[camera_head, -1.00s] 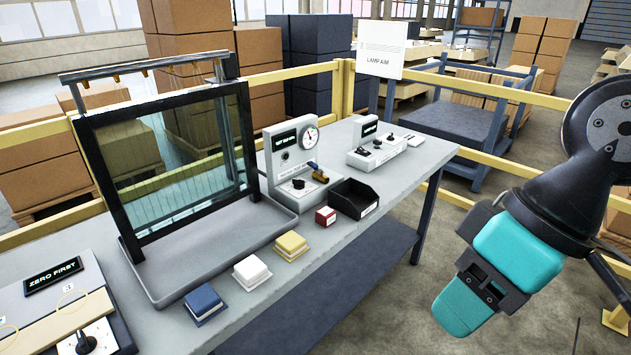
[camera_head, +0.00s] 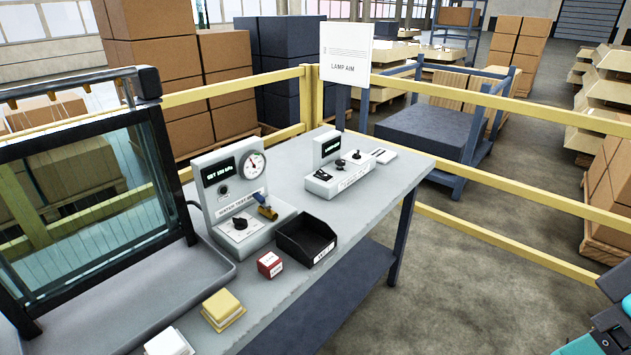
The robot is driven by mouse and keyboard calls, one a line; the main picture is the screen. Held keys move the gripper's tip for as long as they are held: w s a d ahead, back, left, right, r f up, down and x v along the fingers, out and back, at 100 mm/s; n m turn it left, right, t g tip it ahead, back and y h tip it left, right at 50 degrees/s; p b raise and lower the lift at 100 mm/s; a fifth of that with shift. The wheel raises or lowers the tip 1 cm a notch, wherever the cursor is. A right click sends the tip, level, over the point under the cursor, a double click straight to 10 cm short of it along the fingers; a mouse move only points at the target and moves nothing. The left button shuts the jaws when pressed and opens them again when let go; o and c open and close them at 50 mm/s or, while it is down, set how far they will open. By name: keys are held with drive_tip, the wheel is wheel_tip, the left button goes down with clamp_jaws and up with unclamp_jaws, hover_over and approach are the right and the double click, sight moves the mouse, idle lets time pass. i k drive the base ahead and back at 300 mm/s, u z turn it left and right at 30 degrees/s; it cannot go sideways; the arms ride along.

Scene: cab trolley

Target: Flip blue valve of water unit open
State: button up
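The water unit (camera_head: 221,193) is a pale grey box with an upright panel. It stands on the bench left of the picture's middle. Its panel carries a dark display and a round gauge (camera_head: 252,164). A black knob (camera_head: 240,223) sits on its lower front. The valve (camera_head: 265,206) is on the unit's right side, a brass body with a small blue lever. The lever looks slanted, up to the left; its exact setting is too small to tell. Only a teal and black piece of my arm shows at the bottom right corner, well apart from the unit. My gripper's fingers are not visible.
A black open bin (camera_head: 306,241) stands close in front of the valve. A red block (camera_head: 270,264) and a yellow block (camera_head: 223,308) lie nearer. A second grey unit (camera_head: 338,178) is to the right. A glass-panelled frame (camera_head: 160,150) stands left. Yellow rails (camera_head: 500,197) run behind.

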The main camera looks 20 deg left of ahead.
sight(259, 199)
drive_tip(key=z, duration=0.15)
drive_tip(key=i, duration=0.65)
drive_tip(key=u, duration=0.65)
drive_tip(key=i, duration=0.55)
drive_tip(key=u, duration=0.65)
